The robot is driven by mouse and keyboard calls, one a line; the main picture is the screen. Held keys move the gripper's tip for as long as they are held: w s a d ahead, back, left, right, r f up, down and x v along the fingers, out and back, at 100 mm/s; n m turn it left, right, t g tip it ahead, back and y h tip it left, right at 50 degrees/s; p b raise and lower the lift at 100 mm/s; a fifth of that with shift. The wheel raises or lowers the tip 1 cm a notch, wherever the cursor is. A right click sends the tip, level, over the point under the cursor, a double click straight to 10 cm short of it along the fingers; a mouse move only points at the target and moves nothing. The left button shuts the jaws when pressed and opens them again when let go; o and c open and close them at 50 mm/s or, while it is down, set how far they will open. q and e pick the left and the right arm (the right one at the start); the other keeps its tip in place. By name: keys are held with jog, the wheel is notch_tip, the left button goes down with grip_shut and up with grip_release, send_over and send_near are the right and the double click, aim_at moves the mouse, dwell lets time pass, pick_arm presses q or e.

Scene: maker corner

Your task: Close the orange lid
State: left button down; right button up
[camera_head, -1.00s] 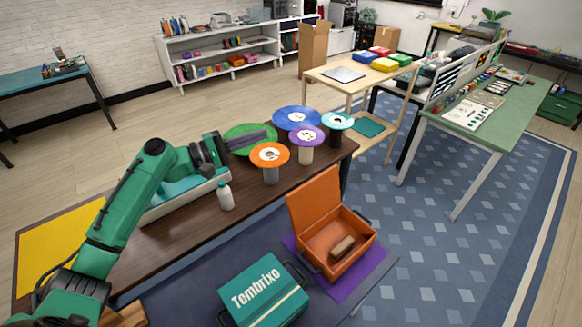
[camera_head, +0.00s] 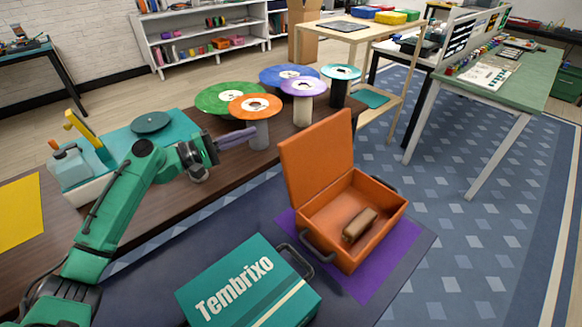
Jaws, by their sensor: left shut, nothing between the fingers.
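An orange box (camera_head: 378,238) stands on a purple mat on the floor, to the right of the teal box. Its orange lid (camera_head: 318,166) stands open, upright on the box's left back side. A brown block-like object (camera_head: 360,224) lies inside. My left gripper (camera_head: 250,134) is shut and empty, pointing right, in front of the orange disc and up and left of the lid, apart from it. My right gripper is not in view.
A closed teal box (camera_head: 250,284) marked "Tembrixo" sits left of the orange box. Several coloured discs on stands, such as the orange disc (camera_head: 255,106), line the dark table (camera_head: 190,190). Blue carpet (camera_head: 470,225) is clear on the right.

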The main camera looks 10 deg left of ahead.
aim_at(292, 137)
pick_arm(q)
notch_tip(292, 137, down, 4)
jog(key=b, duration=0.2)
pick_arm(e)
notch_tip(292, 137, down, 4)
pick_arm(q)
jog(key=w+d+p, duration=0.1)
jog(key=d, duration=0.2)
jog(key=w+d+r+p, duration=0.1)
jog(key=w+d+p, duration=0.1)
jog(key=d, duration=0.2)
jog(key=w+d+p, duration=0.1)
jog(key=d+p, duration=0.1)
jog(key=d, duration=0.1)
jog(key=shift+w+d+r, duration=0.3)
jog(key=shift+w+r, duration=0.05)
jog(key=shift+r, duration=0.05)
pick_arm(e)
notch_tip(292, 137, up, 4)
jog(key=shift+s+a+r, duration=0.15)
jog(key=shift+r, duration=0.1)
